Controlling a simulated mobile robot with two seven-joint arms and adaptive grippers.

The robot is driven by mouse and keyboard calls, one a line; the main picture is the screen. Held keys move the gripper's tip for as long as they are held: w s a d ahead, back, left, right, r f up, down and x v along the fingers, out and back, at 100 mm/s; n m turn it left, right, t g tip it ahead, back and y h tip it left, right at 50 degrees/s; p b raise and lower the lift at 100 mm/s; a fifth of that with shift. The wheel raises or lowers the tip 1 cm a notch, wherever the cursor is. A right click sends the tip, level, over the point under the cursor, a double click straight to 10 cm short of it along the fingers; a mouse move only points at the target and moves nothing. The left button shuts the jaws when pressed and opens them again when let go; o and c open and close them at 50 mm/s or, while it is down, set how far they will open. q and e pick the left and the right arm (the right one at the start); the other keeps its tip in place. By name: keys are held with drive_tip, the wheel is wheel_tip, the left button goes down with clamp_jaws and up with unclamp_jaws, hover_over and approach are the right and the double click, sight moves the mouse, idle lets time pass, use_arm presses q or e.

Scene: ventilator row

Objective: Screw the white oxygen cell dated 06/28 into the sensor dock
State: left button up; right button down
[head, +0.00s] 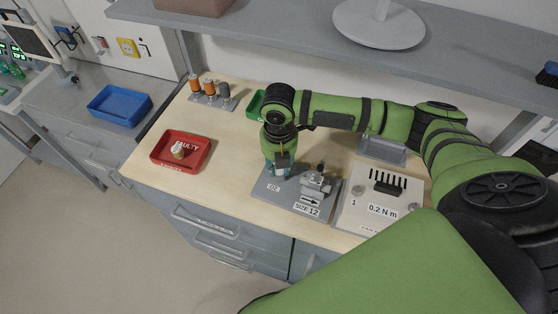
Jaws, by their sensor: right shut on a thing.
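My right gripper (280,167) points down over the left part of a grey plate marked O2 (266,190), which looks like the sensor dock. It is shut on a small white piece (280,173), probably the white oxygen cell; its date cannot be read. The fingers hide most of the piece and the spot under it, so I cannot tell whether it is seated. A grey metal fixture (316,184) stands on the same plate to the right, beside a SIZE 12 label. My left gripper is not in view.
A red FAULTY tray (158,161) at left holds a whitish cell (179,150). A rack (214,102) holds orange and grey pieces. A 0.2 N m panel (353,212) lies right of the plate. A green tray (254,108) is partly hidden by my arm. A shelf (280,30) overhangs behind.

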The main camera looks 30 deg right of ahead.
drive_tip(key=shift+w+d+m+p, duration=0.1)
drive_tip(key=shift+m+p, duration=0.2)
drive_tip(key=shift+m, duration=0.2)
drive_tip(key=c, duration=0.9)
unclamp_jaws()
